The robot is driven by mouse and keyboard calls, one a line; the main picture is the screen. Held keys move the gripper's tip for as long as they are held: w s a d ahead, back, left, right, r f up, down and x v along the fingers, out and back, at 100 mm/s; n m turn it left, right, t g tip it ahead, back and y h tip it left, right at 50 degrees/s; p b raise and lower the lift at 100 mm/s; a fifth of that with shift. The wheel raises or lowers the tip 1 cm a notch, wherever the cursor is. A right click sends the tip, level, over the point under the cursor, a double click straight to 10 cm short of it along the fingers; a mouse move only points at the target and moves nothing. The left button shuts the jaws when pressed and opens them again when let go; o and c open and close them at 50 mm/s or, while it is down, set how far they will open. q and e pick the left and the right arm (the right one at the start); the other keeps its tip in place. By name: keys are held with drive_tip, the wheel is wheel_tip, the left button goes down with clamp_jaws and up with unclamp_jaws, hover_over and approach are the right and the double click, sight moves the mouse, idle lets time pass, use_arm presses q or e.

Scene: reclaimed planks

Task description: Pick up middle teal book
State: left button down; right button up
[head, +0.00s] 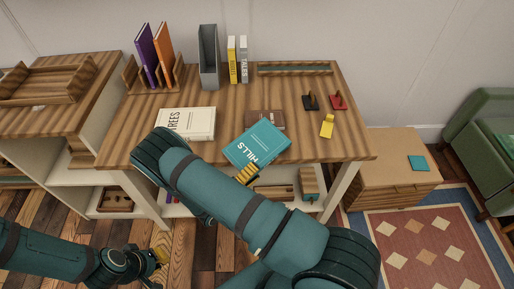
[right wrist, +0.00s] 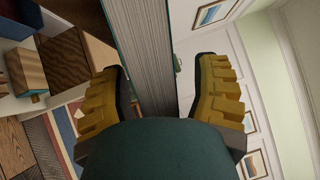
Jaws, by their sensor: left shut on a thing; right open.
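The teal book marked HILLS (head: 258,143) lies tilted at the front of the wooden desk, partly over a brown book (head: 265,119). My right gripper (head: 247,174) is at the book's near edge, open. In the right wrist view, the teal book's page block (right wrist: 151,55) stands between the two yellow fingers of the right gripper (right wrist: 160,95), with a gap visible on the right. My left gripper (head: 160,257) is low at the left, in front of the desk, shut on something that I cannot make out.
A white book marked TREES (head: 187,123) lies left of the teal book. Upright books (head: 238,60), a grey file holder (head: 208,57) and a book rack (head: 150,78) stand at the back. Small black (head: 310,102), red (head: 338,102) and yellow (head: 327,126) items are at right.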

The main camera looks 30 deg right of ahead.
drive_tip(key=shift+w+d+r, duration=0.1)
drive_tip(key=shift+d, duration=0.6)
clamp_jaws()
drive_tip(key=shift+r, duration=0.1)
